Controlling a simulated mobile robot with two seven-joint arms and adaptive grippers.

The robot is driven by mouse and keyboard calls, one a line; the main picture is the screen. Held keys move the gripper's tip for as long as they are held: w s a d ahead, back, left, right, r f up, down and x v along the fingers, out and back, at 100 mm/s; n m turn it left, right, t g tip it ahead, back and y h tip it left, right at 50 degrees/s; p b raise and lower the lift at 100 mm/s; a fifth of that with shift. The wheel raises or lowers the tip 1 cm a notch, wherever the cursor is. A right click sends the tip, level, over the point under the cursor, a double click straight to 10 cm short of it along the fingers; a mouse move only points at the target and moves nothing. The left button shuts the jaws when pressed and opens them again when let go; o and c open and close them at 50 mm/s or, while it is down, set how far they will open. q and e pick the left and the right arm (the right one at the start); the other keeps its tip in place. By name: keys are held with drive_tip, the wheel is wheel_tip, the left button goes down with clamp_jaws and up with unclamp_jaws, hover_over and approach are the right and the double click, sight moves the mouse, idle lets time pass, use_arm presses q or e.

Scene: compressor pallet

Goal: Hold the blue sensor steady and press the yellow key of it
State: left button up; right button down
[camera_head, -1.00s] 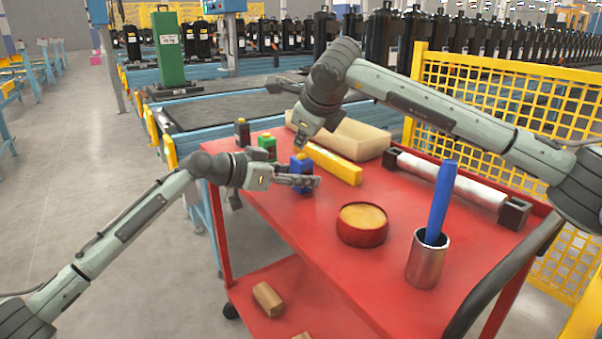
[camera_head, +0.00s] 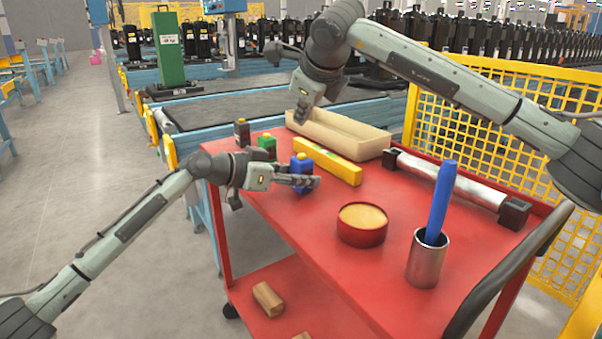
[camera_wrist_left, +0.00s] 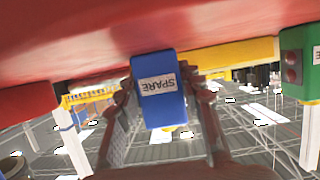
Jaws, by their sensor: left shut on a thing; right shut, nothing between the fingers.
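The blue sensor (camera_head: 302,170) stands upright near the left edge of the red cart top, its yellow key (camera_head: 301,155) on top. My left gripper (camera_head: 303,181) is shut on the sensor from the left. In the left wrist view the sensor (camera_wrist_left: 160,100) sits between the two fingers and shows a "SPARE" label, upside down in that picture. My right gripper (camera_head: 300,117) is shut and empty, above the yellow key with a clear gap.
A green sensor (camera_head: 267,146) and a dark one (camera_head: 242,131) stand behind the blue one. A yellow bar (camera_head: 330,163), a beige tray (camera_head: 345,138), a red round tin (camera_head: 361,232) and a metal cup (camera_head: 427,262) with a blue rod (camera_head: 440,202) are also on the cart.

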idle(0.3)
use_arm(q)
drive_tip(key=o, duration=1.3)
drive_tip(key=shift+a, duration=0.1)
